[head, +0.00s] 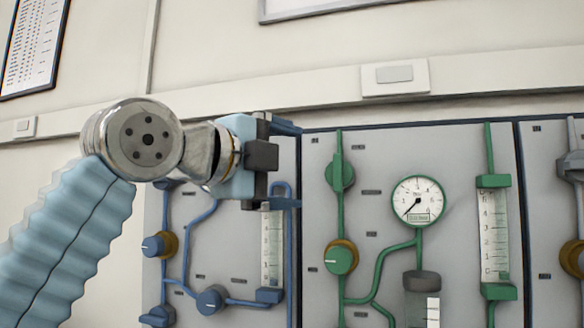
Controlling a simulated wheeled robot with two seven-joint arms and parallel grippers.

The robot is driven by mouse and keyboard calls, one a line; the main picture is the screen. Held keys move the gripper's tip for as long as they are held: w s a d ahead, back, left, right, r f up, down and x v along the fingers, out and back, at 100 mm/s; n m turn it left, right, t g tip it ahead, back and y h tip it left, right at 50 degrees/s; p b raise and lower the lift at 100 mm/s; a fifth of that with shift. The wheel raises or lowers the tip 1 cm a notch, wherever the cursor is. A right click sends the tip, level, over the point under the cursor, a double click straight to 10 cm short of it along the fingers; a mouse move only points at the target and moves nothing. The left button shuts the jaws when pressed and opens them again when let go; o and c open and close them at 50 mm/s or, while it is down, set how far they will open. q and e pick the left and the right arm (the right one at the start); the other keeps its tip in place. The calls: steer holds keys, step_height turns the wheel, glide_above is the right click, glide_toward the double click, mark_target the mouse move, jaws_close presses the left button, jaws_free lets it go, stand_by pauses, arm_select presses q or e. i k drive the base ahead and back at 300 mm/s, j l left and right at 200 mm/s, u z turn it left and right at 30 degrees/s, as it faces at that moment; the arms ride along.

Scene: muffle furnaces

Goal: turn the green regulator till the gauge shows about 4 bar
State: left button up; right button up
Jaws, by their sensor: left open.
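The green regulator knob (339,260), with a brass collar behind it, sits on the grey panel right of centre in the head view. The round white gauge (417,201) is above and right of it. Its black needle points to the lower left, near the bottom of the scale; the exact reading is too small to tell. My left gripper (288,165) is open and empty. It is above and left of the green regulator, in front of the panel with blue pipework, and apart from the knob. My right gripper is not in view.
Another green knob (340,173) is above the regulator. Green pipes, a dark-capped cylinder (422,283) and a green-ended flow tube (494,235) are to the right. A blue knob (153,246) is on the left panel. A grey-fitted panel (545,220) is at the right edge.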

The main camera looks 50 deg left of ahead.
mark_target(338, 260)
steer(key=k+l, duration=1.1)
steer(key=k, duration=0.2)
